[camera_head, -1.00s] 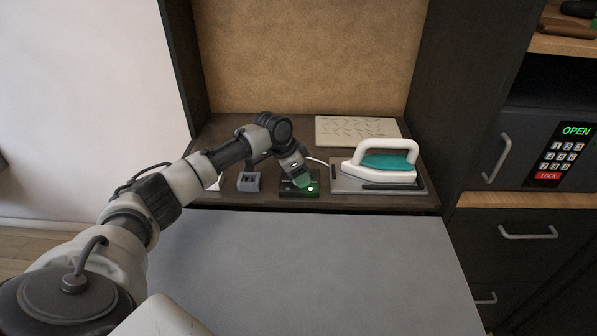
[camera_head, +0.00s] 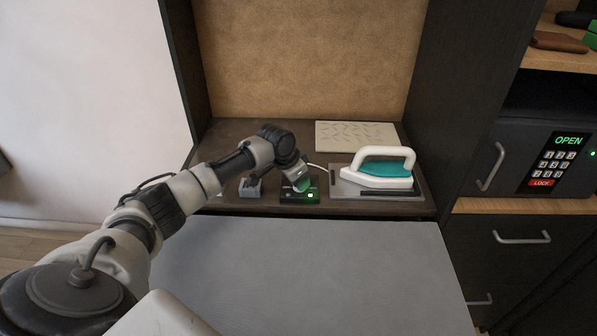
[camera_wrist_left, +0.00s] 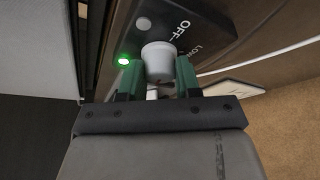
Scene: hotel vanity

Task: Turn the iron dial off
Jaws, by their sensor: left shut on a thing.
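The iron dial (camera_wrist_left: 158,58) is a pale grey round knob on a black control box (camera_head: 300,198). The box also fills the top of the left wrist view, with "OFF" and part of "LOW" printed near the knob. A green light (camera_wrist_left: 123,60) glows on the box beside the knob. My left gripper (camera_head: 303,186) reaches down onto the box, its green fingers (camera_wrist_left: 158,78) on both sides of the dial and shut on it. In the head view the gripper hides the dial. The iron (camera_head: 378,172), white and teal, rests on a grey plate (camera_head: 415,187) to the right. My right gripper is not in view.
A small grey socket block (camera_head: 251,187) stands left of the control box, close to my arm. A patterned beige board (camera_head: 358,135) lies behind the iron. A white cord passes behind the control box. The grey surface (camera_head: 310,270) in front is clear.

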